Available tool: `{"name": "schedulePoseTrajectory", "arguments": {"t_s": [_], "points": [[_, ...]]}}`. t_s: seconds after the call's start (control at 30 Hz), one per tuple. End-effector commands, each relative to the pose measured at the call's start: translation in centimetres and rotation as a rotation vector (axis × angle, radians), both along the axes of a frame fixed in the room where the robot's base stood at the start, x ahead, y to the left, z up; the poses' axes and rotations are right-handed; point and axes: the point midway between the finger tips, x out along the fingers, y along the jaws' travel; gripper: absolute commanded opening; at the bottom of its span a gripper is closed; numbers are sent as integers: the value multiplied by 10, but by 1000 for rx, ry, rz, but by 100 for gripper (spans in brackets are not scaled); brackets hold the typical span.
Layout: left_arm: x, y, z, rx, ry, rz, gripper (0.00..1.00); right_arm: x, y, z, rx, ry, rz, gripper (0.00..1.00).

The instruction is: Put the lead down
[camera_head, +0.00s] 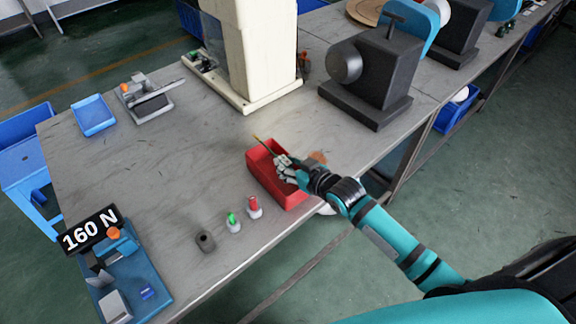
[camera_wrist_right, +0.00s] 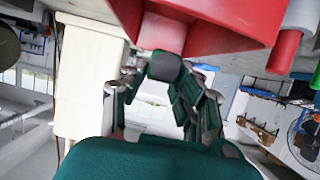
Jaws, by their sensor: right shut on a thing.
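My right gripper (camera_head: 284,164) is shut on the lead and holds it over the red bin (camera_head: 265,175) near the table's front edge. A thin, yellowish-green length of the lead (camera_head: 262,144) sticks out past the fingers toward the back left. In the right wrist view, a dark rounded piece (camera_wrist_right: 165,66) shows between my finger pads (camera_wrist_right: 165,85), close to the red bin (camera_wrist_right: 225,35); the rest of the lead is hidden there. I cannot tell whether the lead touches the bin. My left gripper is not in view.
A green-topped piece (camera_head: 233,222), a red-topped piece (camera_head: 254,207) and a dark cylinder (camera_head: 206,241) stand left of the bin. A blue device with a 160 N sign (camera_head: 90,229) is at the near left. A cream machine (camera_head: 250,50) and black unit (camera_head: 370,80) stand behind. The middle-left tabletop is clear.

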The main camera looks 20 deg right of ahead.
Motion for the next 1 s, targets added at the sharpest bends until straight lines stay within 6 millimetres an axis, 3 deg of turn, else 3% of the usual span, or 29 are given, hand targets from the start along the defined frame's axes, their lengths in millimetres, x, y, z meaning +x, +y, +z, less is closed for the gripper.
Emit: {"name": "schedulePoseTrajectory", "arguments": {"t_s": [0.1,0.7,0.73,0.9,1.0], "points": [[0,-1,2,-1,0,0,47,0,0,-12,0,-1,0,0],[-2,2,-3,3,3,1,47,0,1,-24,-1,-2,1,0],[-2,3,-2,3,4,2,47,0,1,-23,-1,-2,1,31],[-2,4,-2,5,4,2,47,0,1,-23,-1,-2,1,52],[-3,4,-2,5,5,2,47,0,0,-23,-1,-2,1,52]]}}
